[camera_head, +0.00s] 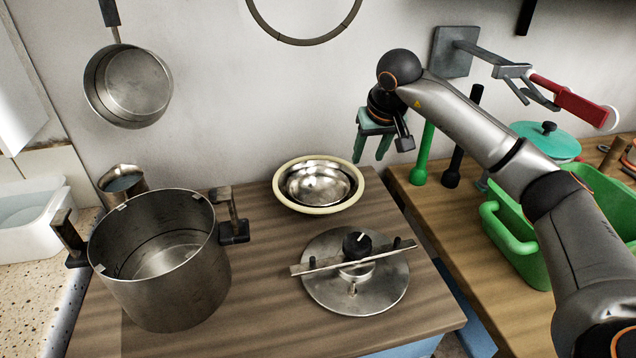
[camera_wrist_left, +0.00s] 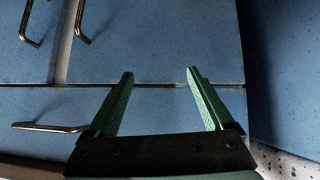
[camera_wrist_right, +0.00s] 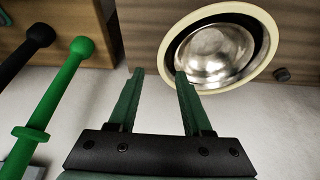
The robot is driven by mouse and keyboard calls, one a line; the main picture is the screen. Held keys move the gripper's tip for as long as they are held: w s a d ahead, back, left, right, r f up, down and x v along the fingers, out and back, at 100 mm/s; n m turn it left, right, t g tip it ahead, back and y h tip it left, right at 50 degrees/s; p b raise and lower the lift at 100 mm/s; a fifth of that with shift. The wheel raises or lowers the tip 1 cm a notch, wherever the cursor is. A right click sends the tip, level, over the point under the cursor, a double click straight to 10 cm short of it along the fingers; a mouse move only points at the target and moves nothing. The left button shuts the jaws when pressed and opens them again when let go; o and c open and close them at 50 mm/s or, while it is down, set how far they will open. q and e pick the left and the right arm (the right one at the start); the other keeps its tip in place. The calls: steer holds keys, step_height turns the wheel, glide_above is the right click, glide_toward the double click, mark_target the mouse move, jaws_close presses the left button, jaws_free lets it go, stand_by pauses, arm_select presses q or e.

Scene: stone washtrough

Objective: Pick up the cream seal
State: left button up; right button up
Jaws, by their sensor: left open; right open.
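The cream seal (camera_head: 318,211) is a pale ring around a shiny metal bowl or dish on the wooden worktop, near the wall in the head view. In the right wrist view the cream seal (camera_wrist_right: 200,14) shows at the upper right. My right gripper (camera_head: 371,155) is open and empty, with green fingers pointing down. It is above and to the right of the seal, near the wall. Its fingers (camera_wrist_right: 159,75) show apart in the right wrist view, beside the seal's edge. My left gripper (camera_wrist_left: 160,73) is open and empty in front of blue cabinet fronts, outside the head view.
A large steel pot (camera_head: 165,285) stands left of the seal, with a metal cup (camera_head: 124,180) behind it. A round lid with a clamp bar (camera_head: 335,290) lies in front. Green and black rods (camera_head: 424,150) and a green tub (camera_head: 515,240) are at right.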

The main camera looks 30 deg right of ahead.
mark_target(359, 175)
steer(key=x, duration=0.7)
steer(key=shift+w+a+r+b, duration=0.1)
steer(key=shift+w+a+b, duration=0.1)
steer(key=shift+b, duration=0.1)
jaws_close()
stand_by(0.4)
